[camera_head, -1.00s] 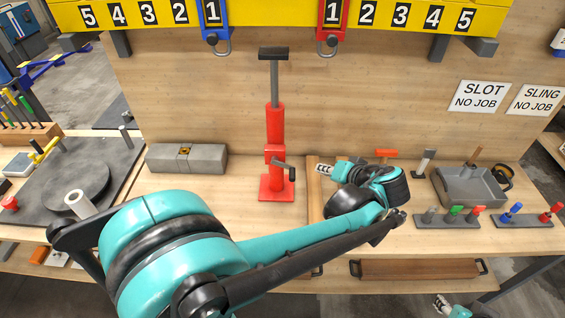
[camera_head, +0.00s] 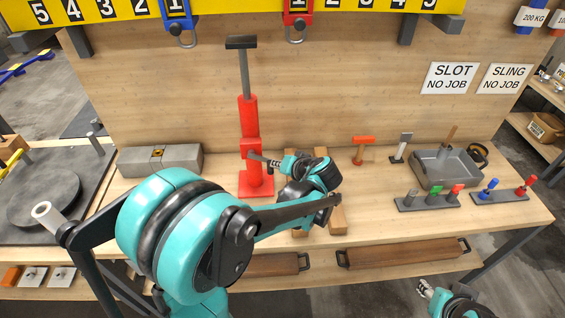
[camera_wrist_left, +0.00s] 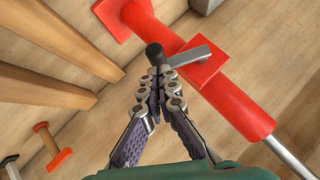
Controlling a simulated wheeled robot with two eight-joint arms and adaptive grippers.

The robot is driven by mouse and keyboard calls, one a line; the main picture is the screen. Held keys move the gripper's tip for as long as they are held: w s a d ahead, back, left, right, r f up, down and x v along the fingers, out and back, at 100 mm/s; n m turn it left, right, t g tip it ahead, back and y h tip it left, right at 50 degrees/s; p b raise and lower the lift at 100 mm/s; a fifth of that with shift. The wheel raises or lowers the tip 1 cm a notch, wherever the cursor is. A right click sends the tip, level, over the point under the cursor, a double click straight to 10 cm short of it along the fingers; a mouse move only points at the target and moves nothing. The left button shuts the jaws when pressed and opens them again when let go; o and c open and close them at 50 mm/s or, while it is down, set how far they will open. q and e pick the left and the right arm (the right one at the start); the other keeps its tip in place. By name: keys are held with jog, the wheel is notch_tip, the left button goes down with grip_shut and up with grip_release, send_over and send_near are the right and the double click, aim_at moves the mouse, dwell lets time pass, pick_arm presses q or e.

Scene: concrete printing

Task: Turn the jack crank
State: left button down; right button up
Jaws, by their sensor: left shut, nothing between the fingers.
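The red jack (camera_head: 249,130) stands upright on the workbench, with a grey post and a dark flat top plate. In the left wrist view the red jack (camera_wrist_left: 236,100) lies diagonally, with its grey crank arm (camera_wrist_left: 189,56) and the crank's dark knob (camera_wrist_left: 154,52) showing. My left gripper (camera_head: 268,162) is beside the crank on the right of the jack. In the wrist view its fingertips (camera_wrist_left: 160,76) are together right at the knob, with nothing held between them. Whether they touch the knob I cannot tell. My right gripper (camera_head: 427,288) is low at the bottom right, away from the bench; its fingers are too small to read.
A grey concrete block (camera_head: 160,160) lies left of the jack. Wooden bars (camera_head: 337,217) lie under my left wrist. A red-topped tool (camera_head: 362,140), a grey tray (camera_head: 446,170) and coloured peg holders (camera_head: 428,203) stand to the right. A yellow numbered beam (camera_head: 230,7) spans above.

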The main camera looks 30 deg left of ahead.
dwell(0.4)
pick_arm(q)
jog(key=shift+f+y+b, duration=0.3)
jog(key=shift+f+b, duration=0.05)
jog(key=shift+b, duration=0.2)
jog(key=shift+f, duration=0.1)
jog(key=s+a+f+m+y+b, duration=0.1)
jog(key=f+m+y+b, duration=0.1)
jog(key=b, duration=0.3)
jog(key=s+a+f+m+g+y+b, duration=0.1)
jog(key=a+f+y+b, duration=0.1)
jog(key=f+b, duration=0.3)
jog(key=shift+a+m+y+b, duration=0.3)
jog(key=shift+m+y+b, duration=0.1)
jog(key=shift+b, duration=0.25)
jog(key=shift+s, duration=0.15)
dwell(0.3)
